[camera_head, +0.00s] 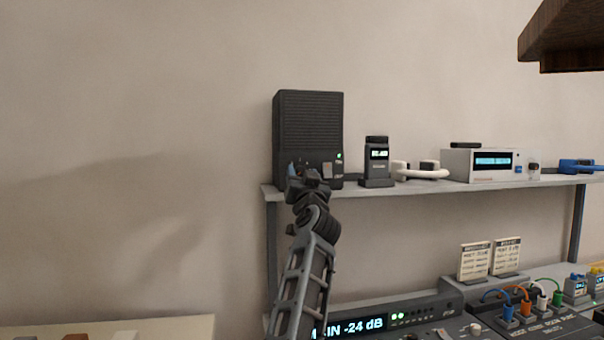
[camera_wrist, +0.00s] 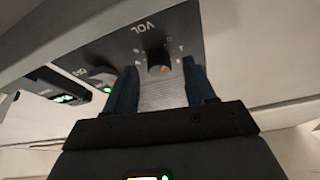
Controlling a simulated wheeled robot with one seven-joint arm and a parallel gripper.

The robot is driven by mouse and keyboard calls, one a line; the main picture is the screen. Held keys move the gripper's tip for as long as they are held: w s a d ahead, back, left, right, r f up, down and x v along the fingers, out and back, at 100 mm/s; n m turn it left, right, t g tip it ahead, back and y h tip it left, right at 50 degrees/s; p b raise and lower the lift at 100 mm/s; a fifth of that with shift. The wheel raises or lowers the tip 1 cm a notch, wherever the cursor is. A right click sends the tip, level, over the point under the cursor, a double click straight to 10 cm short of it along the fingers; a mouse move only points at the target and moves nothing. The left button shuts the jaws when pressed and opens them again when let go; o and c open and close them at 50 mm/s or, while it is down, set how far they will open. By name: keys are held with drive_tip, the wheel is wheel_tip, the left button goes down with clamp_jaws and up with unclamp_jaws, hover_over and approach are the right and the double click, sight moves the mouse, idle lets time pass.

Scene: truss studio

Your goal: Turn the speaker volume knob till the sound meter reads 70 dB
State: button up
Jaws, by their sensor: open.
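The black speaker (camera_head: 308,125) stands at the left end of the shelf, with a small green light near its lower right. My gripper (camera_wrist: 160,82) is open, with one blue finger on each side of the knob in the picture; I see no contact. In the head view my gripper (camera_head: 308,170) is in front of the speaker's lower front and hides the knob. The sound meter (camera_head: 377,162) stands right of the speaker; its lit reading is too small to read.
The shelf (camera_head: 440,188) also holds headphones (camera_head: 420,170) and a white device with a blue display (camera_head: 480,164). Below are a rack unit reading -24 dB (camera_head: 400,312), two cards and a mixer with coloured cables. A dark wooden overhang (camera_head: 565,35) is upper right. The left wall area is clear.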

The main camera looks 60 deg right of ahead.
drive_tip(key=shift+d, duration=0.1)
drive_tip(key=shift+c, duration=0.5)
clamp_jaws()
drive_tip(key=shift+w+r+m, duration=0.1)
drive_tip(key=shift+m, duration=0.2)
drive_tip(key=m+g, duration=0.1)
drive_tip(key=m, duration=0.2)
drive_tip(key=m+g+h, duration=0.1)
drive_tip(key=m+g, duration=0.1)
drive_tip(key=m, duration=0.1)
drive_tip(key=shift+w+r+p, duration=0.1)
drive_tip(key=shift+p, duration=0.3)
drive_tip(key=m+g, duration=0.1)
drive_tip(key=m, duration=0.2)
drive_tip(key=m+g+p, duration=0.1)
drive_tip(key=m, duration=0.1)
drive_tip(key=shift+a+r+m+g, duration=0.15)
drive_tip(key=shift+a+m+g, duration=0.05)
drive_tip(key=shift+m+g, duration=0.2)
drive_tip(key=m+g+y+p, duration=0.1)
drive_tip(key=m, duration=0.2)
drive_tip(key=m+p, duration=0.1)
drive_tip(key=m, duration=0.1)
drive_tip(key=shift+r+m+g+y, duration=0.2)
drive_tip(key=shift+m+g+y, duration=0.2)
drive_tip(key=m+y+p, duration=0.1)
drive_tip(key=m+p, duration=0.1)
drive_tip(key=m, duration=0.2)
drive_tip(key=shift+y, duration=0.4)
drive_tip(key=shift+m, duration=0.4)
